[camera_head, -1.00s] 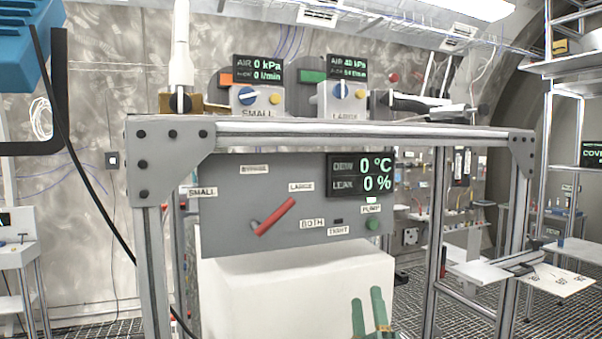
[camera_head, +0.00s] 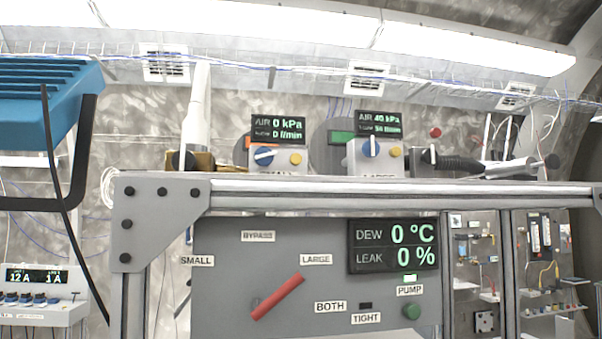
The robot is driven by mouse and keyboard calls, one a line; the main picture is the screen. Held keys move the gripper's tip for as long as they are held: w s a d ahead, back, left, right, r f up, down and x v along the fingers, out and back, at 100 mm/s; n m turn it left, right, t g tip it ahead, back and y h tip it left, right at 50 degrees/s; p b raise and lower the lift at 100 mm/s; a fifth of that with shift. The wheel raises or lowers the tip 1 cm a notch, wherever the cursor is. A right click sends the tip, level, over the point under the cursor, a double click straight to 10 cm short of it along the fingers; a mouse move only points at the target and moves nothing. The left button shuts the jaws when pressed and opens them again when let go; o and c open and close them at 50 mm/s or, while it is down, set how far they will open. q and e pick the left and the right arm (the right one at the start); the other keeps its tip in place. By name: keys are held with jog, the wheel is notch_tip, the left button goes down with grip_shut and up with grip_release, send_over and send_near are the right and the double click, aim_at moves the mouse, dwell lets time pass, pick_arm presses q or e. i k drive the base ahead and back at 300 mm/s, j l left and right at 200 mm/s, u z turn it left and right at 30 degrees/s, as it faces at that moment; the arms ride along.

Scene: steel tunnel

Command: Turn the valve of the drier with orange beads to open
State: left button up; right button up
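The small drier (camera_head: 285,168) stands on the bench's top rail, left of centre. Its front carries a blue valve knob (camera_head: 264,156) with a pale bar lying near level, and a yellow button (camera_head: 295,159). An orange strip (camera_head: 262,143) shows behind it, partly covered by a display (camera_head: 278,129) reading 0 kPa and 0 l/min. The large drier (camera_head: 383,163) stands to its right with a green strip (camera_head: 342,137) and a blue knob (camera_head: 371,147) whose bar looks upright. Its display (camera_head: 379,123) reads 40 kPa. Neither gripper is in view.
Below the rail (camera_head: 400,190), a grey panel (camera_head: 225,290) holds a red lever (camera_head: 278,297) and a green pump button (camera_head: 411,312). A white upright cylinder (camera_head: 197,105) stands left of the driers; a black ribbed piece (camera_head: 458,163) lies right. A blue box (camera_head: 50,95) hangs upper left.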

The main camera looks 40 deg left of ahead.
aim_at(263, 156)
jog(key=i+l+u, duration=0.1)
jog(key=i+u, duration=0.15)
jog(key=u, duration=0.15)
jog(key=i+l+u, duration=0.15)
jog(key=u, duration=0.25)
jog(key=i+l+u, duration=0.25)
jog(key=u, duration=0.15)
jog(key=i, duration=0.05)
